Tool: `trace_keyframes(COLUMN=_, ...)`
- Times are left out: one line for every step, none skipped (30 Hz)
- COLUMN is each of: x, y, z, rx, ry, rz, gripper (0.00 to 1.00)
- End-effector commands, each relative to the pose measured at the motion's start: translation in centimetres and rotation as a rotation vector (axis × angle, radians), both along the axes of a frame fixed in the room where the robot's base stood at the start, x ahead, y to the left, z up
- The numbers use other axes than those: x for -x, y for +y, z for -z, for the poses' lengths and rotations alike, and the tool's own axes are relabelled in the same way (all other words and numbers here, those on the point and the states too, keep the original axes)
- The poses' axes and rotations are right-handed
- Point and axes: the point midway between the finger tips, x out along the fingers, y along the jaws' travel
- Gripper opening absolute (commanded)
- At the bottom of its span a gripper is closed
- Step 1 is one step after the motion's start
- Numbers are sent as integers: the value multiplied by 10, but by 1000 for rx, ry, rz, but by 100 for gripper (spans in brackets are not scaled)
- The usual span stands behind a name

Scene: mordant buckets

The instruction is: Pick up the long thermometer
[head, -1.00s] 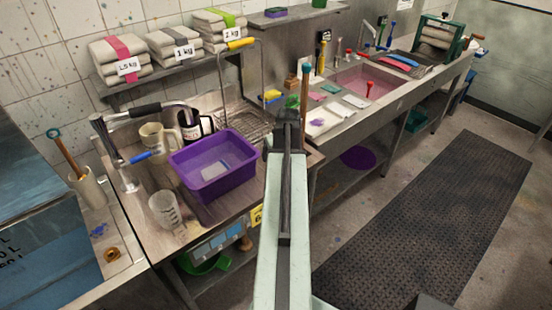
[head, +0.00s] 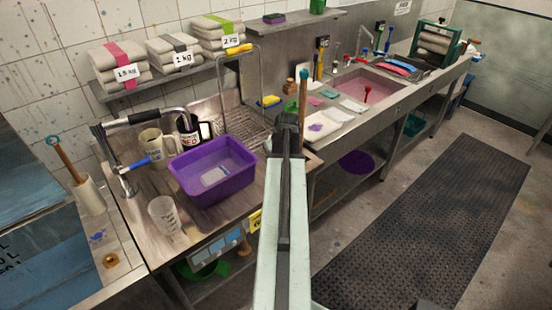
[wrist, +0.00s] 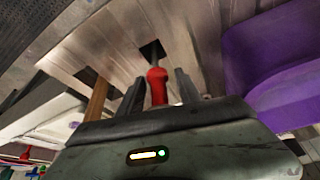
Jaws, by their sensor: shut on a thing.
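My gripper (wrist: 160,88) is shut on a red-topped thing with a thin grey stem, seemingly the long thermometer (wrist: 157,84). The red part sits between the two dark fingers, and the stem runs to a dark square on the metal counter. In the head view my gripper (head: 286,122) is over the right end of the near counter, seen from behind. The held thing is hidden there.
A wooden stick with a teal top (head: 303,95) stands close beside my gripper. A purple basin (head: 245,183) is to its left, with a clear beaker (head: 163,217) and mugs. A sink (head: 345,80) lies beyond. The floor mat (head: 440,215) is clear.

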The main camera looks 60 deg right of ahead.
Motion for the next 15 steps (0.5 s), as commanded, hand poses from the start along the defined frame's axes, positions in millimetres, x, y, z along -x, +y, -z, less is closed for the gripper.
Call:
trace_keyframes(x=-5, y=-1, z=-7, rx=5, ry=-10, rz=-3, gripper=0)
trace_keyframes(x=-5, y=-1, z=-9, rx=5, ry=-10, rz=-3, gripper=0)
trace_keyframes(x=-5, y=-1, z=-12, rx=6, ry=-11, rz=-3, gripper=0)
trace_keyframes(x=-5, y=-1, z=-15, rx=6, ry=-11, rz=-3, gripper=0)
trace_keyframes(x=-5, y=-1, z=-18, rx=5, ry=-11, rz=-3, gripper=0)
trace_keyframes(x=-5, y=-1, z=-23, rx=5, ry=-11, rz=-3, gripper=0)
trace_keyframes(x=-5, y=-1, z=-27, rx=5, ry=-11, rz=-3, gripper=0)
trace_keyframes(x=-5, y=-1, z=-32, rx=5, ry=-11, rz=-3, gripper=0)
trace_keyframes(x=-5, y=-1, z=-38, rx=5, ry=-11, rz=-4, gripper=0)
trace_keyframes(x=-5, y=-1, z=-42, rx=5, ry=-11, rz=-3, gripper=0)
trace_keyframes(x=-6, y=-1, z=-48, rx=5, ry=-11, rz=-3, gripper=0)
trace_keyframes(x=-5, y=0, z=-55, rx=4, ry=-10, rz=-3, gripper=0)
trace_keyframes(x=-5, y=0, z=-60, rx=5, ry=-10, rz=-4, gripper=0)
trace_keyframes(x=-5, y=0, z=-65, rx=4, ry=-10, rz=-3, gripper=0)
trace_keyframes(x=-5, y=0, z=-72, rx=4, ry=-9, rz=-3, gripper=0)
